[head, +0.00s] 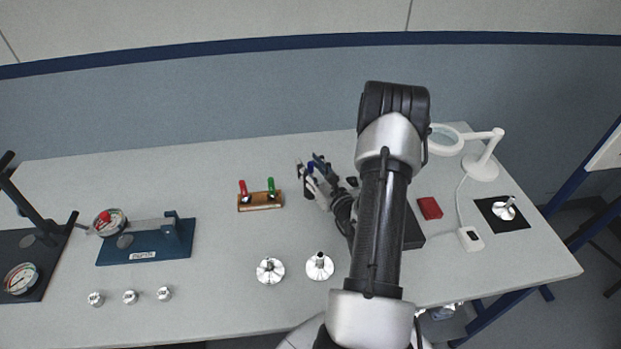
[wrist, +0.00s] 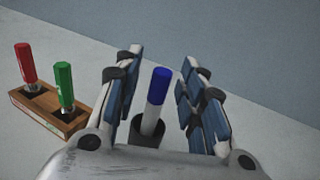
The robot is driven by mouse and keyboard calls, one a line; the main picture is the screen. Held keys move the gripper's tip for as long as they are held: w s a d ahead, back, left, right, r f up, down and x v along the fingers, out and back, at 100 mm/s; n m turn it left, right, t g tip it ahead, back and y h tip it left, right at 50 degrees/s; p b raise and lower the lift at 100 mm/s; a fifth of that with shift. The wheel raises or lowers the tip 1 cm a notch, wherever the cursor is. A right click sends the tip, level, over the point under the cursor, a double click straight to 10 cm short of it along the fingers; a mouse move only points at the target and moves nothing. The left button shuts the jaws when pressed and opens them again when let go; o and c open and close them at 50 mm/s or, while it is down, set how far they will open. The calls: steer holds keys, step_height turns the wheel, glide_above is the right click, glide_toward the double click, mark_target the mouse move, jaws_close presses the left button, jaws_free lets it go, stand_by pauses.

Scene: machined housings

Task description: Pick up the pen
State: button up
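A pen with a blue cap and white body (wrist: 157,95) stands nearly upright in a small dark cup (wrist: 148,131) in the wrist view. My gripper (wrist: 160,85) is open, its blue-padded fingers on either side of the pen with a gap on both sides. In the head view my gripper (head: 318,172) is over the back middle of the table, and a bit of the blue cap (head: 310,167) shows between the fingers. My gripper partly hides the pen and cup there.
A wooden block (head: 261,202) with a red-handled and a green-handled tool stands left of my gripper. A red box (head: 429,208) and a magnifier lamp (head: 480,165) are to the right. Two metal flanged parts (head: 319,266) lie in front. A wall is behind the table.

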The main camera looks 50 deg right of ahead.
jaws_close()
stand_by(0.4)
